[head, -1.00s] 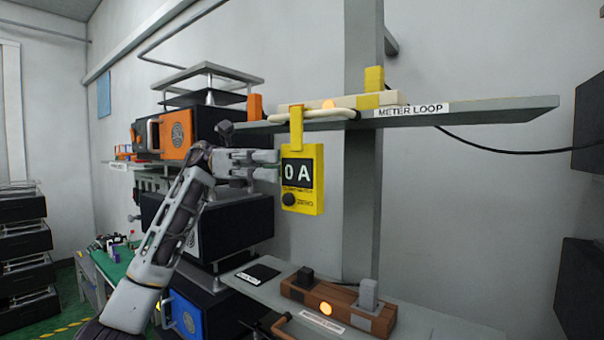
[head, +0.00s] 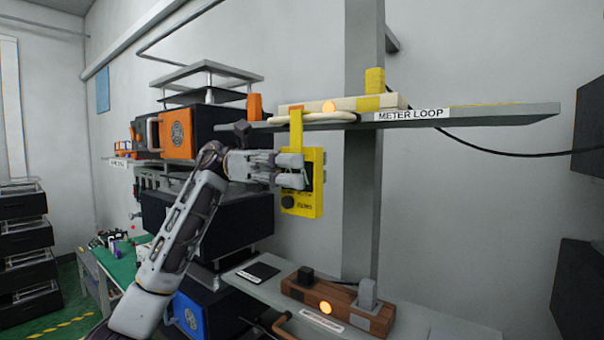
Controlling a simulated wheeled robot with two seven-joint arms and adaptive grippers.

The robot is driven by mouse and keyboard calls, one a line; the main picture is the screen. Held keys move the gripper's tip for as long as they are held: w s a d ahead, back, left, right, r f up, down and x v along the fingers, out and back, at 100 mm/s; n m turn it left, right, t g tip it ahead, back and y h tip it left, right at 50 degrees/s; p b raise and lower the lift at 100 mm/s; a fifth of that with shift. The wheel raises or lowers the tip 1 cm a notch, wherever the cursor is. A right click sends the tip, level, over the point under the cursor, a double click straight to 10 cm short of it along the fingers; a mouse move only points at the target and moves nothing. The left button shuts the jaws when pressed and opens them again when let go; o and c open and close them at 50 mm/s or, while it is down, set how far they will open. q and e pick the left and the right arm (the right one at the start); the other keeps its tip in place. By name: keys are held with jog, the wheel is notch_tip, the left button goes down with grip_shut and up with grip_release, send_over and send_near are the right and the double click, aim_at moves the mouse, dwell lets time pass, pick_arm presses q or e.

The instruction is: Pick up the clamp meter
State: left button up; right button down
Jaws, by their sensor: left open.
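The yellow clamp meter (head: 303,206) hangs upright by its yellow clamp (head: 296,126) from the pale cable loop at the front of the METER LOOP shelf. My left gripper (head: 298,171) is open, and its fingers are at the upper part of the meter body, covering most of the dark display. I cannot tell whether the fingers touch the meter. The dark round knob (head: 288,202) on the meter's lower face is still visible. My right gripper is out of view.
The grey shelf (head: 500,114) juts out just above the meter and carries a yellow block (head: 375,80) and an orange block (head: 254,106). Below is a bench with a wooden lever fixture (head: 340,306). Black and orange units (head: 180,131) stand behind my left arm.

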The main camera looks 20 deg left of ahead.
pick_arm(q)
jog(key=shift+c, duration=0.4)
grip_shut()
jog(key=shift+r, duration=0.1)
dwell(0.3)
